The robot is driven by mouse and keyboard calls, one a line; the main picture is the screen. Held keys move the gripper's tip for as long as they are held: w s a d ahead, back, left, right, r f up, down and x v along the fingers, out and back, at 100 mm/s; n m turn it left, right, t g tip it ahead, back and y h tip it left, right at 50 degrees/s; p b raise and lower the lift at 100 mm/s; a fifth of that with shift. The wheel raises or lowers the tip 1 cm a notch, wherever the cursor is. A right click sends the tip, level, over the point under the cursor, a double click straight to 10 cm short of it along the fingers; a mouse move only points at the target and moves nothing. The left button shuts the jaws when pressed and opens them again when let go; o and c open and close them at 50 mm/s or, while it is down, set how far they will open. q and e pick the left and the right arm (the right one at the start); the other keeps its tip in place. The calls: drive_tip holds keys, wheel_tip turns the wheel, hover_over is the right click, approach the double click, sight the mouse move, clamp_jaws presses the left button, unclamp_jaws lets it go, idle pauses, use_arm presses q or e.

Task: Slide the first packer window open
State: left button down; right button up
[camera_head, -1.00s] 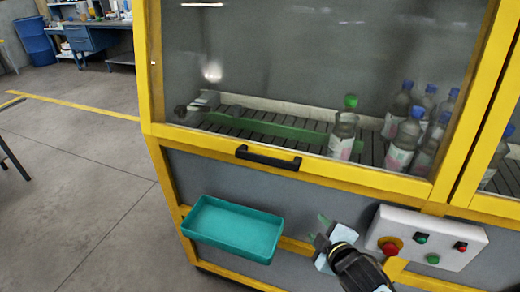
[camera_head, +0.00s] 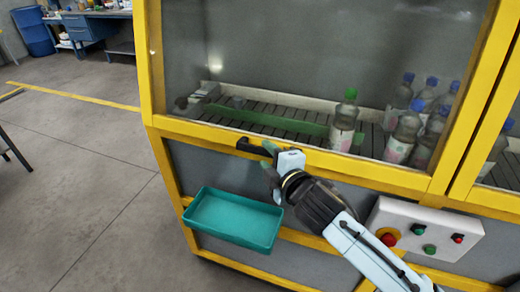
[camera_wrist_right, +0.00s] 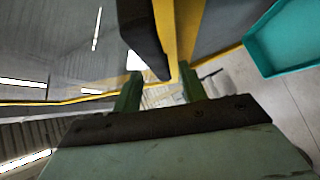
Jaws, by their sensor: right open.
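The packer window (camera_head: 300,60) is a large clear pane in a yellow frame, and it looks closed. A black bar handle (camera_head: 248,147) sits on its lower yellow rail. My right gripper (camera_head: 268,158) is at the handle and hides its right part. In the right wrist view the dark handle (camera_wrist_right: 144,38) reaches down towards the gap between the open green fingers (camera_wrist_right: 160,88). I cannot tell whether the fingers touch it. My left gripper is not in view.
A teal tray (camera_head: 235,220) hangs on the front below the window. A control box (camera_head: 425,232) with a red button is at the lower right. Behind the glass, several bottles (camera_head: 405,130) stand on a slatted conveyor. The floor at left is open.

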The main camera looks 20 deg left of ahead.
sight(264, 153)
drive_tip(key=shift+x, duration=2.5)
clamp_jaws()
